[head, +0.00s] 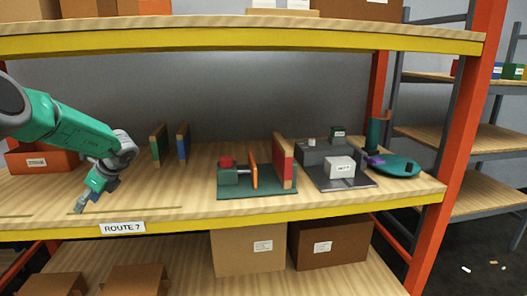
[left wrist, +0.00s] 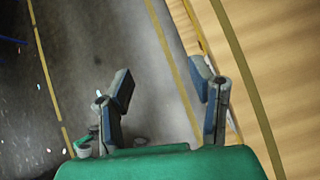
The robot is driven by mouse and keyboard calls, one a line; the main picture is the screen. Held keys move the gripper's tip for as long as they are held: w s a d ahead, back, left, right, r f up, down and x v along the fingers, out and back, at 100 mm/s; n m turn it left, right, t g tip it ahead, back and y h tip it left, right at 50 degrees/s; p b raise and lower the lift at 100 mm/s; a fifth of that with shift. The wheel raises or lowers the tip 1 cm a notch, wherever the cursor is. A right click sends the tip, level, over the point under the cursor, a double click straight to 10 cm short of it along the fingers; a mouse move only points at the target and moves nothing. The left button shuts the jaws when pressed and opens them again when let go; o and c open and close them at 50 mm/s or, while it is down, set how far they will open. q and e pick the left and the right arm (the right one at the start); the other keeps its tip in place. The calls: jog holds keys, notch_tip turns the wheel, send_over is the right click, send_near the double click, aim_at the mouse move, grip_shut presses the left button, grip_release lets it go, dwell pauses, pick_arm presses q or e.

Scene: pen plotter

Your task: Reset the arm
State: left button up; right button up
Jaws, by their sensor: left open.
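My left arm (head: 70,128) is green and comes in from the left in the head view, over the wooden shelf (head: 150,195). My left gripper (head: 82,205) hangs at the shelf's front edge, left of the ROUTE 7 label, pointing down. In the left wrist view my left gripper (left wrist: 162,88) shows its two dark fingers spread apart with nothing between them. Behind the fingers are grey floor and the shelf's wooden surface at the right. My right arm and gripper do not show.
A green base (head: 258,194) with a red block and an orange plate stands mid-shelf. A grey plate (head: 345,183) with a white box and a round teal platform (head: 400,167) stand to the right. Green (head: 158,146) and blue (head: 183,142) upright panels stand behind. The front-centre shelf is clear.

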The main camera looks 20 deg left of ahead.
pick_arm(q)
jog(key=w+d+f+m+t+y, duration=0.2)
jog(key=d+f+m+t, duration=0.15)
jog(key=d+m, duration=0.45)
jog(key=w+d+f+m+t+y, duration=0.15)
jog(key=d+f+m, duration=0.3)
jog(key=m, duration=0.85)
jog(key=s+d+f+m+t+h, duration=0.3)
jog(key=s+d+f+m+t, duration=0.15)
jog(key=d+f+m, duration=0.95)
jog(key=s+d+f+m+g+h, duration=0.1)
jog(key=s+d+m+g+h, duration=0.1)
jog(key=s+d+m, duration=0.3)
jog(key=s+d+f+m+g+h, duration=0.1)
jog(key=s+d+m+h, duration=0.2)
jog(key=s+m, duration=0.7)
jog(key=s+d+f+m+g+h, duration=0.1)
jog(key=s+d+m+g+h, duration=0.1)
jog(key=s+d+m, duration=0.5)
jog(key=s+d, duration=0.1)
jog(key=s, duration=0.5)
jog(key=shift+s+f+m+g, duration=0.25)
jog(key=shift+f+m+g, duration=0.05)
jog(key=shift+m+g, duration=0.1)
jog(key=shift+w+d+h, duration=0.15)
jog(key=shift+d+h, duration=0.1)
jog(key=shift+d, duration=0.05)
